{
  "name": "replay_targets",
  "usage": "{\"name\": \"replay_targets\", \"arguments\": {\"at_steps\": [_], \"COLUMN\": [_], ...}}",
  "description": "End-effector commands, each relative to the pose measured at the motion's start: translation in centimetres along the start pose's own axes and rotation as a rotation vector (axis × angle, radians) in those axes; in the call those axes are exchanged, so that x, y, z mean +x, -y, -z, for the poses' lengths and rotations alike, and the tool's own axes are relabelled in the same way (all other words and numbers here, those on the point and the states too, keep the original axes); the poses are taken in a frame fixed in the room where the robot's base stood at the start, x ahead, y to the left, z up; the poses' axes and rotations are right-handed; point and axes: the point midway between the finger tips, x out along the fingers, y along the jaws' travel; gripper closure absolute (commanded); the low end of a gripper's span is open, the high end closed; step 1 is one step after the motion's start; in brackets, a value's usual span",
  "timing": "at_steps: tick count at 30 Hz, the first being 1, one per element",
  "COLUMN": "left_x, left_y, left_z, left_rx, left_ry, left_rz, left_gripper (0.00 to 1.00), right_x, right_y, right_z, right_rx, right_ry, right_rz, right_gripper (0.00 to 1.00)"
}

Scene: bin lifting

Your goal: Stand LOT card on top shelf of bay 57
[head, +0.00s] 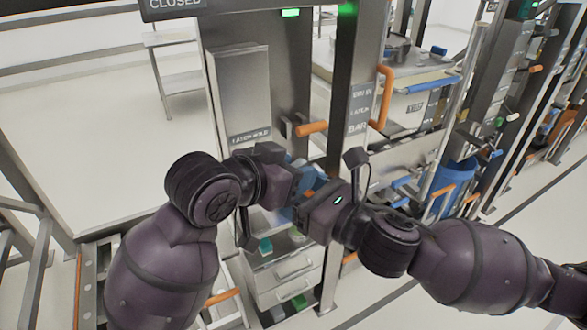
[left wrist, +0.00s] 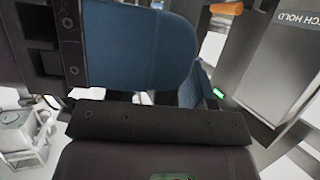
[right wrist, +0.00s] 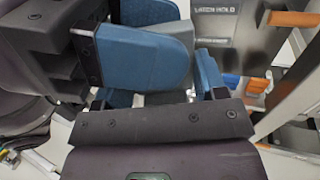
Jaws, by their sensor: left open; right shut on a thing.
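My left gripper (head: 300,180) and my right gripper (head: 288,212) are close together in the middle of the head view, in front of the grey post. Their blue finger pads overlap there. My left gripper is open, its blue pads also showing in the left wrist view (left wrist: 190,75). My right gripper is shut on a small grey piece (right wrist: 165,98), seen partly between the blue pads in the right wrist view. It is probably the LOT card, but no lettering shows and most of it is hidden. I cannot make out a number 57 on any bay.
A grey panel marked LATCH HOLD (head: 240,95) stands behind my arms, with an orange handle (head: 312,128) beside it. A dark post (head: 352,80) stands right of it. A drawer unit (head: 285,275) is below. Shelving bays and a blue bin (head: 455,185) extend right.

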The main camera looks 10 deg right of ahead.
Motion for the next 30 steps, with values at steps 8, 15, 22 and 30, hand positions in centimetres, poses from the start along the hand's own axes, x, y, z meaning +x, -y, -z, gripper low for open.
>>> {"name": "replay_targets", "arguments": {"at_steps": [8,15,22,30], "left_x": [0.29,0.27,0.26,0.26], "left_y": [-0.02,-0.01,-0.08,-0.04], "left_z": [0.02,0.02,0.03,0.03], "left_rx": [0.000,0.000,0.000,0.000], "left_ry": [-0.001,-0.001,-0.001,-0.001], "left_rz": [0.000,0.000,-0.002,-0.001], "left_gripper": [0.53,0.79,1.00,1.00], "right_x": [0.00,0.00,0.01,0.01], "right_y": [0.00,-0.01,0.01,0.00], "right_z": [-0.03,-0.03,-0.03,-0.01], "right_rx": [0.000,0.000,0.000,0.000], "right_ry": [0.001,0.001,0.001,0.000], "right_rz": [0.000,0.000,0.000,0.000], "right_gripper": [0.60,0.60,0.29,0.05]}}
